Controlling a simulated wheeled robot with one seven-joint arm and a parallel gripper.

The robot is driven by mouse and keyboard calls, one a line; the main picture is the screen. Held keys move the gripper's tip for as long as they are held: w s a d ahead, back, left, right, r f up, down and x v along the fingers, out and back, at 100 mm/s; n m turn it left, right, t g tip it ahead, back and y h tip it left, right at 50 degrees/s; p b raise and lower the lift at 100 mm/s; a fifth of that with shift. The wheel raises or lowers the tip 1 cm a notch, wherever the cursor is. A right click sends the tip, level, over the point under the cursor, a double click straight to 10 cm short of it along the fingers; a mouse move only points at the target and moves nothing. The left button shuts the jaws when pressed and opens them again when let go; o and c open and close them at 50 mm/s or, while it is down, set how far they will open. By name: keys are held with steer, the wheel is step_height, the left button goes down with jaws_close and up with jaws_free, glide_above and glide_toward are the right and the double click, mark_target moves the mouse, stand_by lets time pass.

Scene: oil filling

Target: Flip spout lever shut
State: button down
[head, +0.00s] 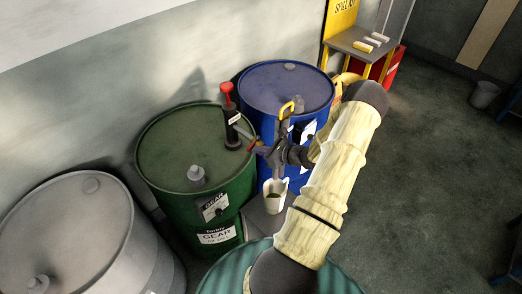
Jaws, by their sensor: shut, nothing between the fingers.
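My gripper (267,152) is shut and empty. It is in front of the gap between the green drum (165,148) and the blue drum (262,88). A hand pump (231,120) with a red handle stands upright on the green drum. Small red parts show beside my fingertips, near the pump's spout; I cannot tell whether they touch. The spout lever is too small and partly hidden to read its position. A pale jug (276,190) stands just below my gripper and holds something dark. A yellow handle (287,108) shows in front of the blue drum.
A grey drum (75,225) stands at the lower left. The drums line the wall. A grey shelf stand (355,43) with a yellow spill kit sign and a red box (395,65) is at the back. A bin (484,95) is at the right. The floor (430,180) at right is clear.

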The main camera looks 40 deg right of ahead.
steer(key=shift+f, duration=0.1)
steer(key=b, duration=0.1)
steer(key=w+a+b, duration=0.1)
steer(key=b, duration=0.1)
steer(key=shift+w+a+b, duration=0.15)
steer(key=shift+a+b, duration=0.1)
steer(key=shift+b, duration=0.05)
steer(key=shift+d, duration=0.15)
steer(key=shift+s+d, duration=0.45)
steer(key=shift+d, duration=0.1)
steer(key=shift+s, duration=0.1)
